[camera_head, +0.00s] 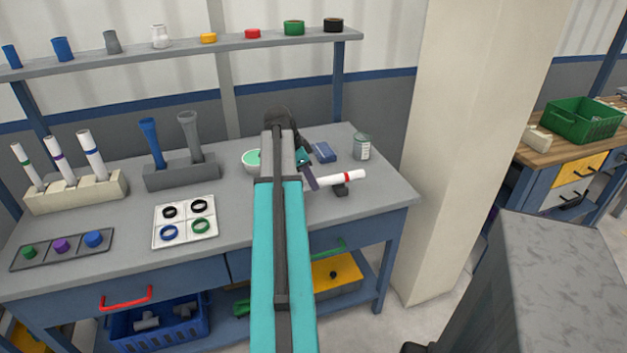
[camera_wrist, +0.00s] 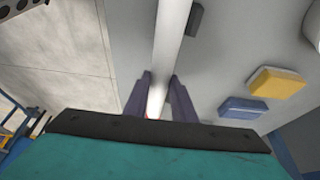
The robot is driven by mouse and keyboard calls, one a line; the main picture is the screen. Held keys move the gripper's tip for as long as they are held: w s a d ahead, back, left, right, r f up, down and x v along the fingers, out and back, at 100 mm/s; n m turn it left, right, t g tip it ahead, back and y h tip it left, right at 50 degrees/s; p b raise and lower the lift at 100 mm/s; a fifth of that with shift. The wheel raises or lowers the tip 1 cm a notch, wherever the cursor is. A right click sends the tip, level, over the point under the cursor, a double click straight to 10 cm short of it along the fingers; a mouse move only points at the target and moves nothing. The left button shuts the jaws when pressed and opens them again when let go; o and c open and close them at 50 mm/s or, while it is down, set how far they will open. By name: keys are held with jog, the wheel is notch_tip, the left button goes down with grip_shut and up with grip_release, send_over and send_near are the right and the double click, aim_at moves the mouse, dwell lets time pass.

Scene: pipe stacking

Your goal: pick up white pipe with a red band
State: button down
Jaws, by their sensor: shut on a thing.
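The white pipe (camera_head: 355,175) with a red band lies level near the right end of the workbench, over a small dark rest (camera_head: 341,190). My gripper (camera_head: 312,178) is at its left part, with one purple finger showing in front. In the wrist view the pipe (camera_wrist: 171,35) runs between the two fingers of my gripper (camera_wrist: 160,80), which is shut on it. A bit of red shows low between the fingers. The dark rest (camera_wrist: 195,18) is beside the pipe there. I cannot tell whether the pipe touches the rest.
Behind the gripper are a blue block (camera_head: 323,152), a grey-green can (camera_head: 362,147) and a bowl (camera_head: 250,161), partly hidden by my arm. Left stand a pipe rack (camera_head: 75,195), a grey holder (camera_head: 180,175) and a ring tray (camera_head: 185,221). A pillar (camera_head: 470,130) stands right of the bench.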

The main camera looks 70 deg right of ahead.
jog(key=a+r+b, duration=0.1)
jog(key=a, duration=1.3)
jog(key=shift+r+b, duration=0.15)
jog(key=shift+b, duration=0.15)
dwell(0.3)
jog(key=w+a+r+n+t+h, duration=0.1)
jog(key=w+a+n, duration=0.3)
jog(key=w+a, duration=0.75)
jog(key=w+a+r+n+t, duration=0.1)
jog(key=w+a+n+t, duration=0.15)
jog(key=w+a, duration=0.9)
jog(key=w+a+r+n+t+y, duration=0.1)
jog(key=w+a+n+t+y, duration=0.1)
jog(key=w+a+n, duration=0.8)
jog(key=w+a+r+n+t+y, duration=0.1)
jog(key=w+a+r+n+t, duration=0.1)
jog(key=w+a+n, duration=0.9)
jog(key=a, duration=0.7)
jog(key=shift+r+n+t+y, duration=0.2)
jog(key=shift+n+t+y, duration=0.15)
jog(key=shift+y, duration=0.05)
